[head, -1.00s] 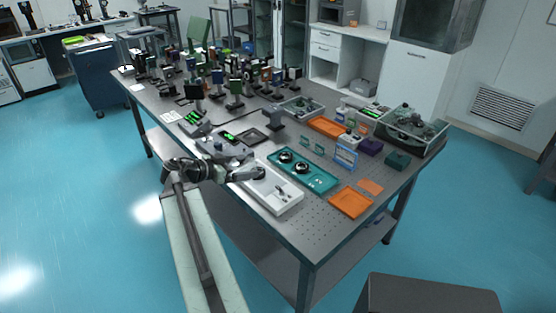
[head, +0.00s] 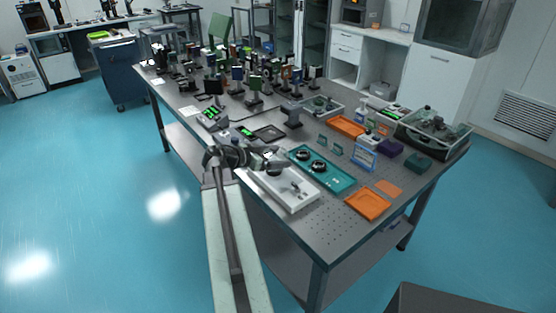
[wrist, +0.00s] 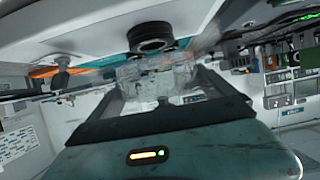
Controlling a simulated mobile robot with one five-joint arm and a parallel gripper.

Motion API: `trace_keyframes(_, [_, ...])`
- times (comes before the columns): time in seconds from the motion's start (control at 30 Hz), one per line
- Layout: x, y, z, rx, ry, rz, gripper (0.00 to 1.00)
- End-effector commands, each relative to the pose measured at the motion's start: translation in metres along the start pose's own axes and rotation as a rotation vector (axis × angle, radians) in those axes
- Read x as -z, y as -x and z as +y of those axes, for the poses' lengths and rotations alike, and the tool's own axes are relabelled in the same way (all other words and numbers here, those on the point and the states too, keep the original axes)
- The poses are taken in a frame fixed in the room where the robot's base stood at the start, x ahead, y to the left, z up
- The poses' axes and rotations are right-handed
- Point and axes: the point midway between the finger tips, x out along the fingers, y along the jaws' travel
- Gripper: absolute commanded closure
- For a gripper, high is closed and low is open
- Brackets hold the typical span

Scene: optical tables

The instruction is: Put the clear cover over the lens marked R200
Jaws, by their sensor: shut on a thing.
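My gripper (head: 283,160) is over the back end of the white tray (head: 300,203), close to the teal tray (head: 335,181). In the wrist view my gripper (wrist: 158,82) is shut on a see-through, blurry piece that looks like the clear cover (wrist: 160,88). Two dark round lens mounts, one behind (head: 302,155) and one in front (head: 318,166), stand in the teal tray. In the wrist view a black ringed mount (wrist: 150,37) is just beyond the cover, apparently apart from it. I cannot read any R200 marking.
Small metal parts (head: 295,187) lie in the white tray. An orange tray (head: 367,204) is at the near right, and a blue-and-white rack (head: 364,157) stands behind the teal tray. Many mounted optics (head: 255,85) crowd the far left. The perforated front corner (head: 325,230) is clear.

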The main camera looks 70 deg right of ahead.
Motion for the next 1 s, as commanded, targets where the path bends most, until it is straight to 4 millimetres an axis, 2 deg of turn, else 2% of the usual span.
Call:
trace_keyframes(0.03, [-0.016,-0.009,0.001,-0.003,-0.001,0.000,0.46])
trace_keyframes(0.07, [-0.019,-0.011,0.002,-0.005,-0.002,0.000,0.46])
trace_keyframes(0.3, [-0.015,-0.012,0.003,-0.008,-0.003,0.000,0.46])
trace_keyframes(0.8, [-0.025,-0.018,0.004,-0.011,-0.004,0.000,0.46])
trace_keyframes(0.83, [-0.025,-0.018,0.004,-0.011,-0.004,0.000,0.03])
trace_keyframes(0.87, [-0.025,-0.018,0.004,-0.011,-0.004,0.000,0.00])
trace_keyframes(1.0, [-0.025,-0.018,0.005,-0.011,-0.004,0.000,0.00])
